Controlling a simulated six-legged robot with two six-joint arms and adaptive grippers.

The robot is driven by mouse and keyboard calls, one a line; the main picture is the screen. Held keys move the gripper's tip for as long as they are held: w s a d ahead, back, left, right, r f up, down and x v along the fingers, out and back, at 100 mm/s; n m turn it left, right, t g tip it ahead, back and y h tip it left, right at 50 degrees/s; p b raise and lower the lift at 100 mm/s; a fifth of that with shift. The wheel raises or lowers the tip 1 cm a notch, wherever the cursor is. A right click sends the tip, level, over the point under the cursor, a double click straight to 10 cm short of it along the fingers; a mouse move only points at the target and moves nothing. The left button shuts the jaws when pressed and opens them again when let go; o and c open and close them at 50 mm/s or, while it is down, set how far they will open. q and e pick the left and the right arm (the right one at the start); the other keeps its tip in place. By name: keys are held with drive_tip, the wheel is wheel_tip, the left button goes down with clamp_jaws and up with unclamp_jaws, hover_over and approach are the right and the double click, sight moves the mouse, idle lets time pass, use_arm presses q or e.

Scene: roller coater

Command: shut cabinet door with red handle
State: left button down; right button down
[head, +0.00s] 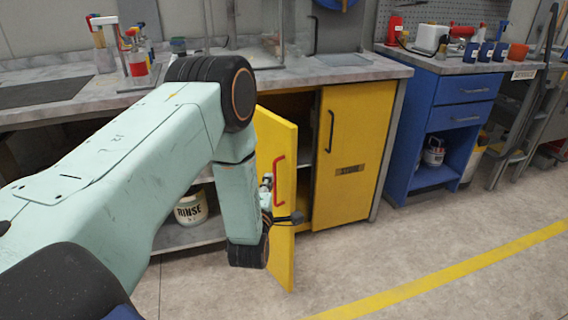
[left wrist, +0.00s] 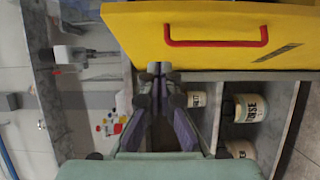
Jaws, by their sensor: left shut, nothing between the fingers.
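The yellow cabinet door (head: 284,240) with the red handle (head: 278,178) stands swung open, out from the cabinet front, with a dark opening behind it. In the left wrist view, the door (left wrist: 190,18) fills the top, and its red handle (left wrist: 216,43) is to the right of the fingers. My left gripper (left wrist: 160,68) is shut and empty, its fingertips at the door's lower edge in that view. I cannot tell whether they touch the door. In the head view my left arm partly hides the gripper and door. My right gripper is in neither view.
A second yellow door (head: 355,140) with a black handle is shut at the right. Rinse buckets (head: 191,207) stand on the low shelf left of the open door. A blue cabinet (head: 440,115) stands farther right. The floor in front is clear.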

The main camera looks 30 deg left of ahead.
sight(286, 154)
use_arm(q)
drive_tip(key=b+x, duration=0.1)
drive_tip(key=x, duration=0.2)
drive_tip(key=d+x, duration=0.1)
drive_tip(key=x, duration=0.2)
drive_tip(key=w+d+b+x, duration=0.1)
drive_tip(key=x, duration=0.2)
drive_tip(key=shift+w+a+f+b, duration=0.1)
drive_tip(key=shift+a+f+b, duration=0.1)
drive_tip(key=shift+b, duration=0.1)
drive_tip(key=shift+w+d+r, duration=0.15)
drive_tip(key=shift+w+d, duration=0.05)
drive_tip(key=shift+w, duration=0.15)
drive_tip(key=shift+w+d, duration=0.1)
